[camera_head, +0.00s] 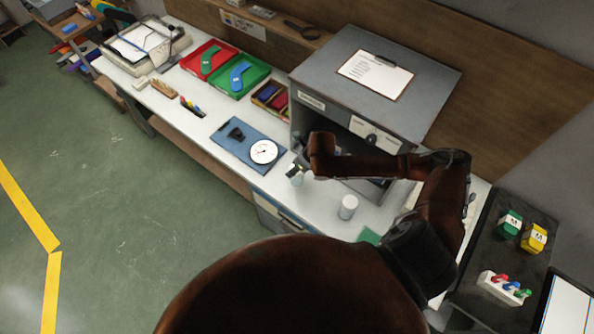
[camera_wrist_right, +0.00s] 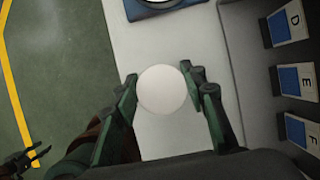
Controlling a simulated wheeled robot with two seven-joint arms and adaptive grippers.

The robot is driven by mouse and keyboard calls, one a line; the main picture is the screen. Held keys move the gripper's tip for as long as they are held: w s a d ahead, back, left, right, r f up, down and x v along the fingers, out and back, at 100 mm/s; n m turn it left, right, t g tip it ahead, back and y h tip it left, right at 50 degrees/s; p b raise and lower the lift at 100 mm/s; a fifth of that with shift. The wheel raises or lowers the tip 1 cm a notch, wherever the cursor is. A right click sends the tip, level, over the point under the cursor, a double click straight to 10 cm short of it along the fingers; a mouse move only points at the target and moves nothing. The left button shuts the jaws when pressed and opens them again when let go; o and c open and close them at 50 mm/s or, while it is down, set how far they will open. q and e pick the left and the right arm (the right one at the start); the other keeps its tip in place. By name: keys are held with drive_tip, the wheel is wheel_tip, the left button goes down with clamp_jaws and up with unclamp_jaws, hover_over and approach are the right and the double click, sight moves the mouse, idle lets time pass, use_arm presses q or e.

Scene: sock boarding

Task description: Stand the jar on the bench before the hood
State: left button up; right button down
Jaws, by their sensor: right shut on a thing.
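My right gripper (camera_head: 295,172) is over the bench, between the dial scale and the hood's front. In the right wrist view its two dark green fingers (camera_wrist_right: 168,95) are shut on a round white jar (camera_wrist_right: 168,92), seen from above. In the head view only a small pale part of this held jar shows by the fingers; I cannot tell whether it touches the bench. The bench (camera_head: 325,205) is white. The grey hood (camera_head: 330,70) stands on it, its open front facing me. My left gripper (camera_wrist_right: 28,162) shows in the wrist view, open and empty above the floor.
Another white jar (camera_head: 347,207) stands upright on the bench to the right. The dial scale (camera_head: 263,151) sits on a blue mat (camera_head: 232,152) to the left. A dark tray (camera_head: 490,250) lies far right.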

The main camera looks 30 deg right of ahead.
drive_tip(key=shift+w+d+f, duration=0.25)
drive_tip(key=shift+d+f, duration=0.05)
drive_tip(key=shift+f, duration=0.2)
drive_tip(key=shift+w+d+f, duration=0.25)
drive_tip(key=shift+d+f, duration=0.05)
drive_tip(key=shift+f, duration=0.15)
wheel_tip(320, 180, down, 2)
drive_tip(key=shift+f+p, duration=0.1)
drive_tip(key=shift+p, duration=0.3)
drive_tip(key=shift+f, duration=0.45)
drive_tip(key=c, duration=1.7)
unclamp_jaws()
drive_tip(key=o, duration=0.5)
use_arm(q)
drive_tip(key=shift+w+r, duration=0.5)
drive_tip(key=shift+w, duration=0.2)
